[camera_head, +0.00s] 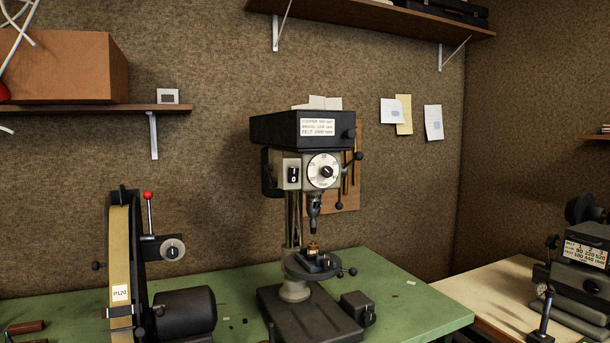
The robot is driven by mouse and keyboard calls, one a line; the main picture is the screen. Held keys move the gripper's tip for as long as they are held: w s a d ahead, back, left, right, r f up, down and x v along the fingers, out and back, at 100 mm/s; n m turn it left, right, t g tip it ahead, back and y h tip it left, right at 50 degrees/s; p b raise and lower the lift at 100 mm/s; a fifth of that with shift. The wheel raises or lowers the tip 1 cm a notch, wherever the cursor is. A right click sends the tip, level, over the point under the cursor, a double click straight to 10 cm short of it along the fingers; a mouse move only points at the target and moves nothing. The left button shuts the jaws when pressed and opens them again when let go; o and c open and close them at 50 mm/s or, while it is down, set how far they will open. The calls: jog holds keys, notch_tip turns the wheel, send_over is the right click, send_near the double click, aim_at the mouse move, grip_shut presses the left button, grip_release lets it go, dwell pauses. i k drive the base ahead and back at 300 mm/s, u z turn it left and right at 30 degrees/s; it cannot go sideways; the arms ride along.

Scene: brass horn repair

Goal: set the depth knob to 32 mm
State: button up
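A drill press (290,130) with a black head stands on the green bench. On its front is a round white dial with small marks around its rim and a dark depth knob (326,171) at its middle. The marks and the knob's setting are too small to read surely. A dark switch (292,173) sits left of the dial. A chuck (314,203) hangs below, above a small brass piece (312,248) on the press table. My gripper does not show.
A belt sander (122,250) marked P120 stands left on the green bench (400,283). A grey machine (582,262) stands right on a pale bench. Shelves hang above, one with a cardboard box (62,66). Small bits lie on the green bench.

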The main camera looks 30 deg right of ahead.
aim_at(327, 172)
jog(key=i, duration=1)
jog(key=u, duration=0.1)
